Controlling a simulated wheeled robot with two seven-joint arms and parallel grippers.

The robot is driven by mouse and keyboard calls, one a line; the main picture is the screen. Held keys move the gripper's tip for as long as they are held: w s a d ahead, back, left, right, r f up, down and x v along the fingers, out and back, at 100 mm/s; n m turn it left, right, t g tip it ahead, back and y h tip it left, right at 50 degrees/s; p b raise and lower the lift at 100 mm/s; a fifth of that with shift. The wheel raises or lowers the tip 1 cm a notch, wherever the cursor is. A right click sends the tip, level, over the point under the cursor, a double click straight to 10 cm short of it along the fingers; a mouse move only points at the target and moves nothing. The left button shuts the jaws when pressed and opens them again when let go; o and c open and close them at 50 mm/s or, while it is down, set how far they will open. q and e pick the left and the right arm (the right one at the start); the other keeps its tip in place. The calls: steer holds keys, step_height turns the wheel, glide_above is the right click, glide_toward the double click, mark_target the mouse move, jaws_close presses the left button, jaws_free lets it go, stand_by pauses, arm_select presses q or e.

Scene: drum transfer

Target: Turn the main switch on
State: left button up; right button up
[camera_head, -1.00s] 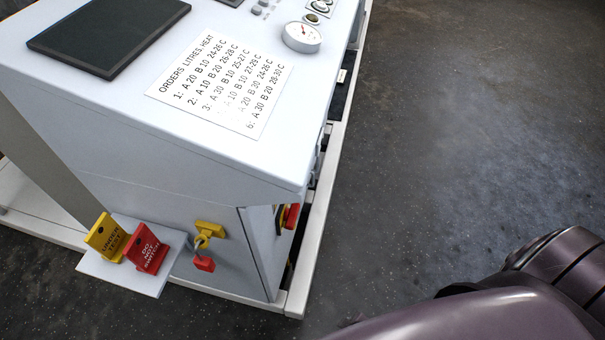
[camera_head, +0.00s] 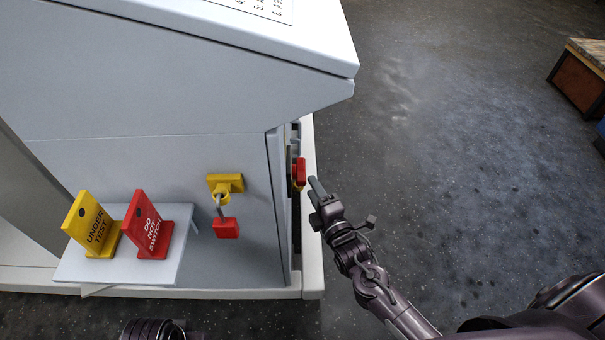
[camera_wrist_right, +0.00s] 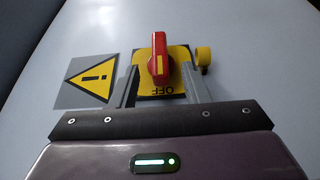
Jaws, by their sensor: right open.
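The main switch has a red handle on a yellow plate, on the cabinet's right side face. The switch (camera_head: 300,172) shows edge-on in the head view. In the right wrist view its red handle (camera_wrist_right: 158,62) stands upright in the picture, with an upside-down OFF on the plate below. My right gripper (camera_head: 317,198) is beside the switch in the head view. In the right wrist view its open fingers (camera_wrist_right: 158,88) are on either side of the plate's lower part, with the handle between their lines. I cannot tell whether they touch anything.
A yellow warning sign (camera_wrist_right: 90,78) and a yellow round part (camera_wrist_right: 203,57) flank the plate. On the cabinet's front, a red padlock (camera_head: 226,228) hangs from a yellow holder (camera_head: 225,184). A small shelf (camera_head: 110,272) bears yellow and red tags.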

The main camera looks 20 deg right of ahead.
mark_target(302, 172)
steer(key=w, duration=0.5)
steer(key=w+a+b, duration=0.1)
steer(key=w, duration=0.1)
steer(key=shift+w, duration=0.2)
jaws_close()
